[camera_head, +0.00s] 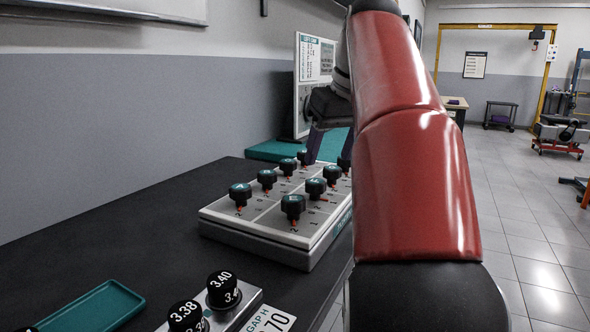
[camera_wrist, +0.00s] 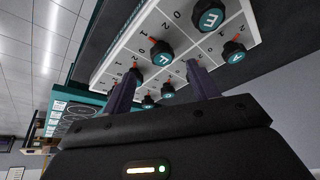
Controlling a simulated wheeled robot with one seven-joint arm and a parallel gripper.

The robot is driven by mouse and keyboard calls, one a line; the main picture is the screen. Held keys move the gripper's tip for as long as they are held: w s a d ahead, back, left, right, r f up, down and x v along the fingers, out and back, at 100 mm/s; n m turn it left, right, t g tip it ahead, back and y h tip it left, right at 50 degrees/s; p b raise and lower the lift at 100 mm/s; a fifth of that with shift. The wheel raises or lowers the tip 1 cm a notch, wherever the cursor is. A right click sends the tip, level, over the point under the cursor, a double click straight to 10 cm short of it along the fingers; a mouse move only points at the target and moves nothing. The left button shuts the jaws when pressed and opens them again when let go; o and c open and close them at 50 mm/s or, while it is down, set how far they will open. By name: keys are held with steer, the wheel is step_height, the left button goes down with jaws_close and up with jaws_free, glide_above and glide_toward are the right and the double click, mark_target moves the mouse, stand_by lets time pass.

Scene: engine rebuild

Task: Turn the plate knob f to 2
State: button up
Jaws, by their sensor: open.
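The plate knob f is a black fluted knob with a teal cap marked F. In the wrist view, knob f (camera_wrist: 162,53) sits just beyond my fingertips, in line with the space between them. Its red pointer shows at its upper left in that view; I cannot tell surely which number it points at. In the head view, knob f (camera_head: 315,187) appears to be the second from the front in the right row. My gripper (camera_wrist: 162,72) is open and empty, with two dark purple fingers apart. It also shows above the far part of the plate in the head view (camera_head: 328,158).
The pale knob plate (camera_head: 265,239) lies on a black bench. Knob E (camera_wrist: 210,17) and another knob (camera_wrist: 234,52) stand close to knob f, with several more around. A white chart panel (camera_head: 316,62) stands behind.

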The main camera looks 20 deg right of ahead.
mark_target(316, 181)
steer(key=x, duration=0.7)
steer(key=shift+w+a+b, duration=0.15)
steer(key=shift+w+b, duration=0.25)
steer(key=shift+w, duration=0.1)
steer(key=shift+c, duration=0.5)
steer(key=c, duration=0.9)
